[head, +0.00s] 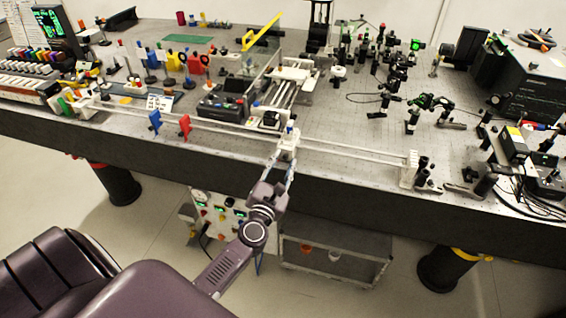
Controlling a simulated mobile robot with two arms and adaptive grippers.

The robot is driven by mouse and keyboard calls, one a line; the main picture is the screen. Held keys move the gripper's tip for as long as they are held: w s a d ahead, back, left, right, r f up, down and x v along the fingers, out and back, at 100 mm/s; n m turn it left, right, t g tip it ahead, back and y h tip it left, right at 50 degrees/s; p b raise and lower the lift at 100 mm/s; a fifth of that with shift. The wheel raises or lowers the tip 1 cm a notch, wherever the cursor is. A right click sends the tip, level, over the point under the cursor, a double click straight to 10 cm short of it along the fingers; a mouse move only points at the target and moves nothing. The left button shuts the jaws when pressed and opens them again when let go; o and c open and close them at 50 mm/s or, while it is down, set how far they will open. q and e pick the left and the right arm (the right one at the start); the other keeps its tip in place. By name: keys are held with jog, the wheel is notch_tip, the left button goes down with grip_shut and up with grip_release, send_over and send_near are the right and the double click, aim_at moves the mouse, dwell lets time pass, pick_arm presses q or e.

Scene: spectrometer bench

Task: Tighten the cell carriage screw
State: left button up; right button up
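The cell carriage (287,143) is a small pale block on the long two-rod rail (350,157) along the bench's front edge. A small dark and blue-tipped part, possibly its screw (290,125), stands at its top. My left gripper (286,157) reaches up from below, with its pale fingers at the near side of the carriage. The fingers look spread along the block's two sides. I cannot tell whether they touch it or are closed on anything. My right gripper is out of view.
A blue holder (155,121) and a red holder (184,126) stand by the rail to the left. A pale end block (409,169) stands at the rail's right end. Behind the carriage is a dark instrument box (222,107). A shelf cart (335,255) stands below the bench.

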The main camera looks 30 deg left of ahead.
pick_arm(q)
grip_shut()
jog(key=shift+m, duration=0.4)
jog(key=m+p, duration=0.2)
jog(key=m, duration=0.1)
jog(key=shift+m, duration=0.4)
jog(key=m+p, duration=0.2)
jog(key=m, duration=0.3)
jog(key=shift+r, duration=0.1)
jog(key=m+p, duration=0.2)
jog(key=m, duration=0.4)
jog(key=shift+m, duration=0.4)
jog(key=m+p, duration=0.1)
jog(key=m, duration=0.4)
jog(key=shift+m+p, duration=0.3)
jog(key=shift+m, duration=0.1)
